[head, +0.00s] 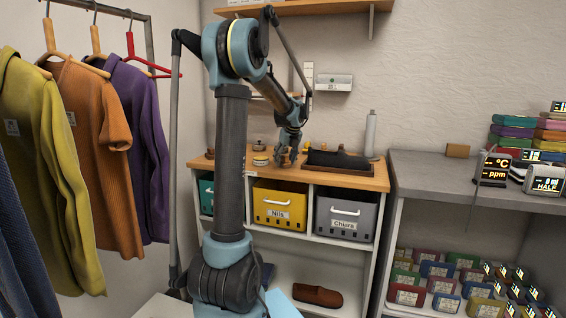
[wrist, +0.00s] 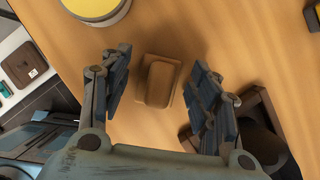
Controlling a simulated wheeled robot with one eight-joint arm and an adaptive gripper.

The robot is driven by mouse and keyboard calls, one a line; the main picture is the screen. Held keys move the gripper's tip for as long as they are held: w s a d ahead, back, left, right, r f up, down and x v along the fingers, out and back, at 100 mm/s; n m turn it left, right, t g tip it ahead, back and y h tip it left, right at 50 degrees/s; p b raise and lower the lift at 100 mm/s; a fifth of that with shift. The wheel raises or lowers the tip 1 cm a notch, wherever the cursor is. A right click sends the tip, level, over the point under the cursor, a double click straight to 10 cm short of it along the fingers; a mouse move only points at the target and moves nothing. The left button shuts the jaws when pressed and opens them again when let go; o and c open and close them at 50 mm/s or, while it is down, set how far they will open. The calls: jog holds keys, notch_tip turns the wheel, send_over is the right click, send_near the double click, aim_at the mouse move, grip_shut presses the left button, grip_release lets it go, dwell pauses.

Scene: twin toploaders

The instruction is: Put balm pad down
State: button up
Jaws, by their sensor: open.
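The balm pad, as I take it, is a small brown block with a rounded raised top on a flat base (wrist: 161,82). In the wrist view it appears to rest on the wooden top (wrist: 215,35), between my fingers. My gripper (wrist: 158,88) is open around it, with a gap on both sides. In the head view my gripper (head: 287,157) is low over the wooden top (head: 370,177), and the pad cannot be made out there.
A yellow-lidded round tin (head: 260,160) stands left of my gripper. A dark roll-like item in a brown tray (head: 338,161) lies close on the right, with a grey bottle (head: 370,134) behind. Drawers labelled Nils (head: 279,206) and Chiara (head: 345,217) sit below.

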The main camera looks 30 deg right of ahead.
jog(key=v, duration=1.2)
jog(key=s+a+f+n, duration=0.2)
jog(key=a+n, duration=0.3)
jog(key=a, duration=0.5)
jog(key=s+a+f+n+g, duration=0.1)
jog(key=s+a+f+n, duration=0.15)
jog(key=a+n, duration=0.55)
jog(key=s+a+f+n, duration=0.2)
jog(key=s+a+n, duration=0.1)
jog(key=a, duration=0.8)
jog(key=s+a+f+n+g, duration=0.1)
jog(key=s+a+f+n, duration=1.5)
jog(key=n, duration=0.5)
jog(key=s+f, duration=0.2)
jog(key=s, duration=0.1)
jog(key=shift+s+a+f, duration=0.15)
jog(key=shift+s+a, duration=0.05)
jog(key=shift+a, duration=0.2)
